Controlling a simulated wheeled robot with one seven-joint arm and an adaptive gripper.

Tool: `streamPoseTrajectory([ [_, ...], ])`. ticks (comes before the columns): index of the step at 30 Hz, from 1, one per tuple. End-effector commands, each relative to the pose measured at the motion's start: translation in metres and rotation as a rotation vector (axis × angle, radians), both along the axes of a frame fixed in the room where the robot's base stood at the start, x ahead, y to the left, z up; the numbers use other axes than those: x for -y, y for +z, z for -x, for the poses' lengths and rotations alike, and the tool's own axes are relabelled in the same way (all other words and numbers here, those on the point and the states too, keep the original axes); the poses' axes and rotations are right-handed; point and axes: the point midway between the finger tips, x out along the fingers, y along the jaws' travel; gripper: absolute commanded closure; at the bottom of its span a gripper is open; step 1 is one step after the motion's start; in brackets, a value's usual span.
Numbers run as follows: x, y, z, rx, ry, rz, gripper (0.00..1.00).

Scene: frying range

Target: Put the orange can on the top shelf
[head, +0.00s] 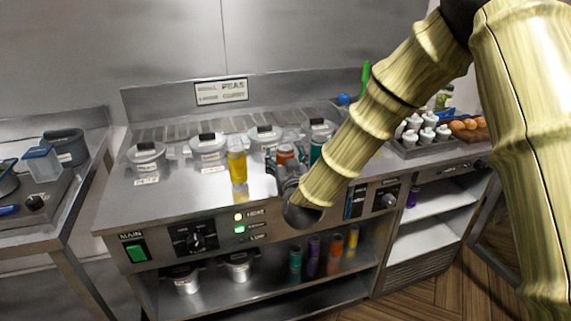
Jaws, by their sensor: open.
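An orange can (286,152) stands upright on the steel counter top, partly hidden by my gripper. My gripper (284,166) is open, with its dark fingers at the can; I cannot tell whether they touch it. Another orange can (334,253) stands in the open shelf space under the counter, between a purple can (313,257) and a yellow can (352,239). The under-counter unit has an upper shelf (265,284) and a lower board (300,298). My arm hides part of the counter on the right.
A yellow can (237,165) and a teal can (316,151) stand on the counter beside the orange one. Lidded pots (208,149) line the back. Pots (238,267) and a green can (295,264) occupy the shelf below. The counter's left front is clear.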

Motion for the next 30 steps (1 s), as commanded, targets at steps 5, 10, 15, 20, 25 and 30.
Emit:
streamPoseTrajectory([
  [5, 0.0, 0.0, -0.001, 0.0, 0.0, 0.0, 0.28],
  [10, 0.0, 0.0, -0.001, 0.0, 0.0, 0.0, 0.45],
  [15, 0.0, 0.0, -0.001, 0.0, 0.0, 0.0, 0.76],
  [20, 0.0, 0.0, -0.001, 0.001, 0.0, 0.0, 0.92],
  [25, 0.0, 0.001, -0.001, 0.001, 0.0, 0.0, 0.92],
  [30, 0.0, 0.011, -0.002, 0.004, 0.001, -0.001, 0.92],
])
